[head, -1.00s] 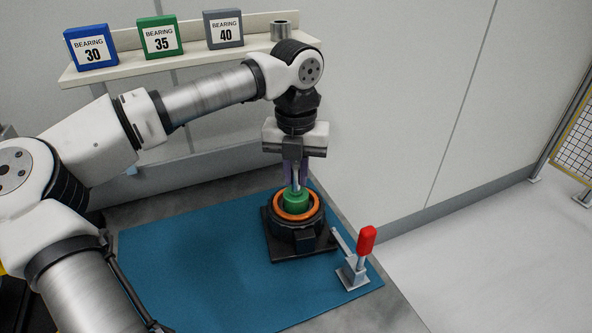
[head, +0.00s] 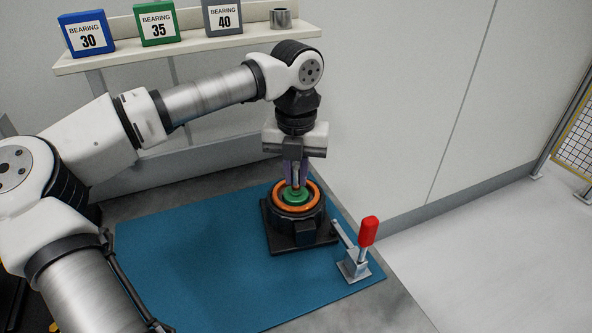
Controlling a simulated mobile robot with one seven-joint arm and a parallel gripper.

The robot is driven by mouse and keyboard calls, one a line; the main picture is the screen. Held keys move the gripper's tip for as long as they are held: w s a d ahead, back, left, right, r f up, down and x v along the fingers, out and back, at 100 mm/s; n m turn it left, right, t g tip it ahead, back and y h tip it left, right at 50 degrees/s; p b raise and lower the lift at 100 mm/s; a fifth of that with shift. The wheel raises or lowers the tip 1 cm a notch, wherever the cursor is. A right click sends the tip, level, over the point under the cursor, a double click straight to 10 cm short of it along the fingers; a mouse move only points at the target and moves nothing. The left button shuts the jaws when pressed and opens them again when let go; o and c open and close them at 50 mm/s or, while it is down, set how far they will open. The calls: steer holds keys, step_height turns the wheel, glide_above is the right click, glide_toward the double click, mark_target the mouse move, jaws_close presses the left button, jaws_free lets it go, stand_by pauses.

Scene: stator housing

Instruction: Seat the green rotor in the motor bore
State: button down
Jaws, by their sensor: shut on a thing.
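The green rotor (head: 296,196) sits low inside the motor bore, with its top inside the copper-orange ring (head: 313,204). The black motor housing (head: 298,229) stands on a square base on the blue mat. My gripper (head: 295,180) is right above the bore, pointing straight down and shut on the rotor's shaft. The lower part of the rotor is hidden in the housing, so I cannot tell whether it touches the bottom.
A toggle clamp with a red handle (head: 368,231) stands at the right of the housing. The blue mat (head: 190,265) is clear on the left. A shelf (head: 190,48) behind holds three bearing boxes and a metal sleeve (head: 281,18).

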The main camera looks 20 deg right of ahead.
steer(key=shift+f+b, duration=0.8)
steer(key=shift+f, duration=0.2)
stand_by(0.3)
steer(key=c, duration=1)
jaws_free()
steer(key=shift+c, duration=0.2)
steer(key=shift+r, duration=0.25)
steer(key=shift+r+p, duration=1.4)
steer(key=shift+r, duration=0.55)
steer(key=shift+r, duration=0.15)
step_height(320, 180, up, 14)
steer(key=shift+f+b, duration=0.2)
steer(key=shift+b, duration=0.1)
